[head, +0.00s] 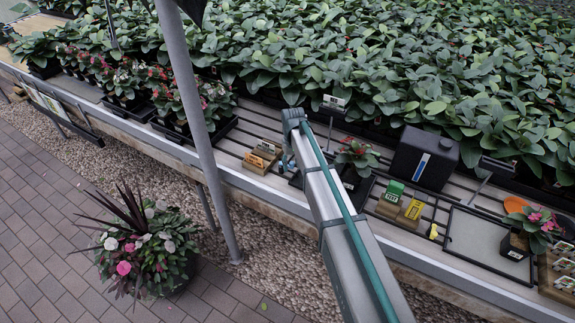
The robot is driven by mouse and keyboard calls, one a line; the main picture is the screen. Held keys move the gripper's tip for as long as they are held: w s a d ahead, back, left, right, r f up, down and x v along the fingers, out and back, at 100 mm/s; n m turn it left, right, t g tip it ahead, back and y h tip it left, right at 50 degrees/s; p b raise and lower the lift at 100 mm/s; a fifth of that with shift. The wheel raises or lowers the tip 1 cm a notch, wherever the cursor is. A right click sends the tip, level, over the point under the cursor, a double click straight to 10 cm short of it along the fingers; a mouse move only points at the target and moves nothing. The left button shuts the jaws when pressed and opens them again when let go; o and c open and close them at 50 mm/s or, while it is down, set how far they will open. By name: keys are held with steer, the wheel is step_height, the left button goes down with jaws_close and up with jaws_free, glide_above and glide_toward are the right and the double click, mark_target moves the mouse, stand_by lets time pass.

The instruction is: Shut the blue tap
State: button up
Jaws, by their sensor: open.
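I cannot make out a blue tap in the head view. A dark tank-like box (425,158) stands on the slatted bench at right of centre. It has a round cap on top and a pale label with a blue stripe on its front. No tap shows clearly on it. A long grey beam with a teal line along it rises from the bottom edge to the bench, left of the box. I see no gripper fingers at its end, and it hides part of the bench behind it.
Dense leafy plants (345,50) fill the back. The bench (470,270) also holds a green block (393,191), a yellow block (414,209), a wooden block (262,157) and potted flowers (357,152). A grey post (205,150) stands in front; a large planter (148,250) stands on the paving.

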steer(key=shift+a, duration=0.1)
stand_by(0.3)
steer(key=shift+s+a, duration=0.5)
steer(key=shift+a, duration=0.75)
steer(key=shift+s+a, duration=0.45)
steer(key=shift+a, duration=0.75)
steer(key=shift+s+a, duration=0.5)
steer(key=shift+a, duration=0.75)
steer(key=shift+w+d, duration=0.1)
steer(key=shift+d, duration=0.15)
step_height(320, 180, up, 7)
steer(key=p, duration=0.3)
